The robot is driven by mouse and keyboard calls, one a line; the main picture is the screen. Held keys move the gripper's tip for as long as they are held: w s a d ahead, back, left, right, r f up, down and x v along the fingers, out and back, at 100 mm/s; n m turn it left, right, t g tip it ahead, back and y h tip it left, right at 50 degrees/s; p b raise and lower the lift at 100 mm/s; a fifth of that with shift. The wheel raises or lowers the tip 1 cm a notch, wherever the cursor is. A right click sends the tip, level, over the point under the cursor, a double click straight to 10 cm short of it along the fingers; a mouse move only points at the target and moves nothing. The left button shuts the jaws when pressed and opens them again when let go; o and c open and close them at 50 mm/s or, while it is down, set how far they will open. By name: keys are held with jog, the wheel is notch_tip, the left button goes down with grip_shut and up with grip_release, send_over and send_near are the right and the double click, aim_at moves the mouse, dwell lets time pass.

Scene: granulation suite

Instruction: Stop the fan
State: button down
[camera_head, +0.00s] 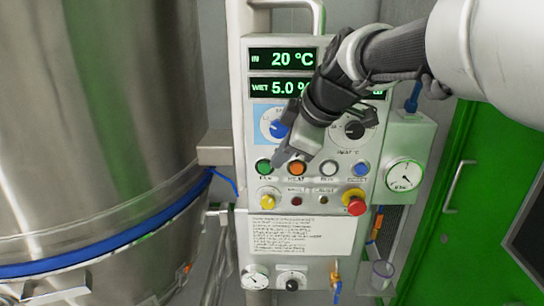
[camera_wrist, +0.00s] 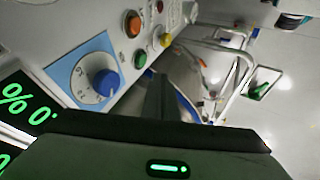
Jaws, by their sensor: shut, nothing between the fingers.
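The control panel (camera_head: 250,130) stands upright in the middle of the head view. Its green button (camera_head: 263,166), with a label that seems to read FAN, is at the left of a row of buttons. The green button also shows in the wrist view (camera_wrist: 140,60), above and left of the fingers. My gripper (camera_head: 285,152) is shut and empty, in front of the panel, close to the green button and the orange button (camera_head: 296,167). I cannot tell whether it touches the panel. My gripper hides part of the panel's middle.
A white button (camera_head: 329,168) and a blue button (camera_head: 361,169) continue the row. Below are a yellow knob (camera_head: 268,197) and a red emergency-style knob (camera_head: 355,205). A blue dial (camera_head: 275,128) sits above. A large steel vessel (camera_head: 95,120) stands left, a green cabinet (camera_head: 480,190) right.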

jog(key=shift+v, duration=1.25)
jog(key=shift+s, duration=0.1)
jog(key=s+d+f+m+h+p, duration=0.1)
jog(key=s+d+m+h+p, duration=0.1)
jog(key=s+d+m, duration=0.3)
jog(key=s+d+f+m+h+p, duration=0.2)
jog(key=s+d+m+p, duration=0.2)
jog(key=s+m, duration=0.7)
jog(key=s+d, duration=0.2)
jog(key=s, duration=0.1)
jog(key=shift+s+d+f+p, duration=0.15)
jog(key=shift+s+f+p, duration=0.1)
jog(key=shift+s+p, duration=0.1)
